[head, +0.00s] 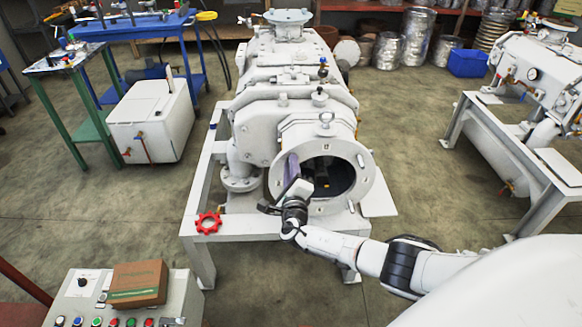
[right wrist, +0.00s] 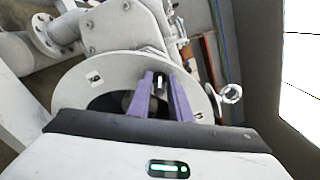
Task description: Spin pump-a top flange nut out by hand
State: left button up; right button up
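The pump (head: 290,90), white, stands on a pale frame with its round open port facing me. The port's flange ring (head: 366,185) has small square fittings around it; one at the top (head: 327,148) may be the nut, but it is too small to tell. My right gripper (head: 291,165) is at the ring's left side, its purple fingers in front of it. My left gripper is not in view.
A red star-shaped knob (head: 208,222) lies on the frame's front left. A control box (head: 125,300) with a cardboard box (head: 138,283) is at the lower left. Another pump (head: 540,75) stands at right; floor between is clear.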

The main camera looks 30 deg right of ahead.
jog(key=o, duration=0.4)
jog(key=shift+w+d+r, duration=0.1)
jog(key=shift+d+r, duration=0.05)
jog(key=shift+d, duration=0.05)
jog(key=shift+c, duration=0.2)
jog(key=shift+a, duration=0.1)
jog(key=shift+f, duration=0.2)
jog(key=shift+s+a, duration=0.2)
jog(key=shift+s, duration=0.1)
jog(key=v, duration=0.9)
jog(key=shift+s+a, duration=0.2)
jog(key=shift+s, duration=0.1)
jog(key=shift+r, duration=0.1)
